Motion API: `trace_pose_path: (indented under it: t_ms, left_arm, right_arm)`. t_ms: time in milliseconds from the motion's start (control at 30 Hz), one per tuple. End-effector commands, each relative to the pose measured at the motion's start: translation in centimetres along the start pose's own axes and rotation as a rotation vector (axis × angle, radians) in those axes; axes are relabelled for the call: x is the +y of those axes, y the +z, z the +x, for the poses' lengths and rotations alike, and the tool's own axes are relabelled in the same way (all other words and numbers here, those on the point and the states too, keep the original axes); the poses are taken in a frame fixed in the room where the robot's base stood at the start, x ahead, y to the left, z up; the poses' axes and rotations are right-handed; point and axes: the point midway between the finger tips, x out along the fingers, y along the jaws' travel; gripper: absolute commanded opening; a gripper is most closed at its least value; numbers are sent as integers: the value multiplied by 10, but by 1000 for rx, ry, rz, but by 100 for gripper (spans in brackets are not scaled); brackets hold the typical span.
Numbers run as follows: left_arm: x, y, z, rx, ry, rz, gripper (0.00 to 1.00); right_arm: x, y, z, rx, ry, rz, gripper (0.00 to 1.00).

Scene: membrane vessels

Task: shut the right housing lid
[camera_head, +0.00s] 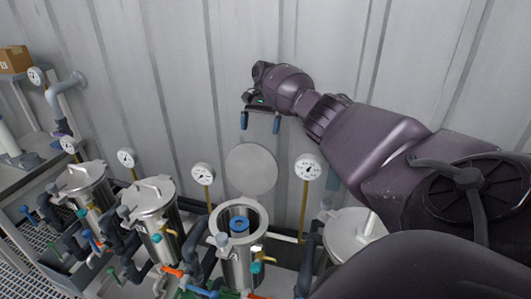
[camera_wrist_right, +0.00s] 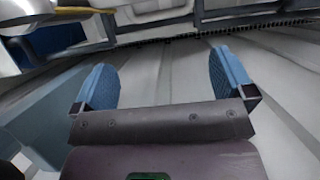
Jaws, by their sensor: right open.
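One steel housing (camera_head: 238,245) stands open, with a blue-ringed part visible inside its mouth. Its round grey lid (camera_head: 251,169) is swung up and stands nearly upright behind the mouth, close to the wall. My right gripper (camera_head: 260,122) is above the raised lid, its two blue fingers apart and pointing down, with a gap between fingers and lid. In the right wrist view the gripper (camera_wrist_right: 163,78) is open with nothing between the fingers. My left gripper is not in view.
Two housings with lids down (camera_head: 152,197) (camera_head: 84,178) stand to the left. Another covered housing (camera_head: 352,232) is partly hidden by my right arm. Pressure gauges (camera_head: 203,174) (camera_head: 308,167) on thin stems flank the raised lid. The corrugated wall (camera_head: 150,70) is close behind.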

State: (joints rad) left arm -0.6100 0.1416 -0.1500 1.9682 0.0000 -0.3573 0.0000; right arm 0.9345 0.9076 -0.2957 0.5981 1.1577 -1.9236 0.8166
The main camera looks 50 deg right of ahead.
Motion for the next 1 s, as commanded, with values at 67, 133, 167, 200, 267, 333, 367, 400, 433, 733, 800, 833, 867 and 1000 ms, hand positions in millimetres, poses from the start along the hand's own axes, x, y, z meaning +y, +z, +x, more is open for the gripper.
trace_pose_path:
  t_ms: [67, 133, 167, 200, 267, 333, 367, 400, 433, 733, 800, 833, 867, 1000]
  left_arm:
    - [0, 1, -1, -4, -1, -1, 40]
    - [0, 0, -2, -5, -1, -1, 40]
    - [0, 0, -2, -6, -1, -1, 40]
    - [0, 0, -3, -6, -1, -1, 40]
    - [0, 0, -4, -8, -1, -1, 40]
    - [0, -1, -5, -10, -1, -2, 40]
    - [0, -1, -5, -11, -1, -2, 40]
    - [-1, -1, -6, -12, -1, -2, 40]
    - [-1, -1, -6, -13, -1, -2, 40]
    - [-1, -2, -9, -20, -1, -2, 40]
    - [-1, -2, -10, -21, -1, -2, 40]
    - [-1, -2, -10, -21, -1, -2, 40]
    - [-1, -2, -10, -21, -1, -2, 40]
    - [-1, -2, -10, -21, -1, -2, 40]
  right_arm:
    - [0, 1, 4, -6, 3, 1, 100]
    - [0, 1, 9, -6, 3, 0, 100]
    - [0, 1, 12, -6, 3, 0, 100]
    - [0, 1, 17, -6, 3, 0, 100]
    - [1, 1, 26, -6, 4, -1, 100]
    - [1, 1, 38, -6, 5, 1, 100]
    - [1, 1, 44, -5, 4, 1, 100]
    - [1, 1, 51, -6, 4, 0, 100]
    - [1, 1, 56, -6, 3, 0, 100]
    - [0, 1, 97, -4, 2, 1, 100]
    - [0, 1, 102, -4, 1, 1, 100]
    - [0, 1, 104, -4, 1, 1, 100]
    - [0, 1, 105, -4, 1, 1, 100]
    - [0, 0, 108, -3, 0, 1, 100]
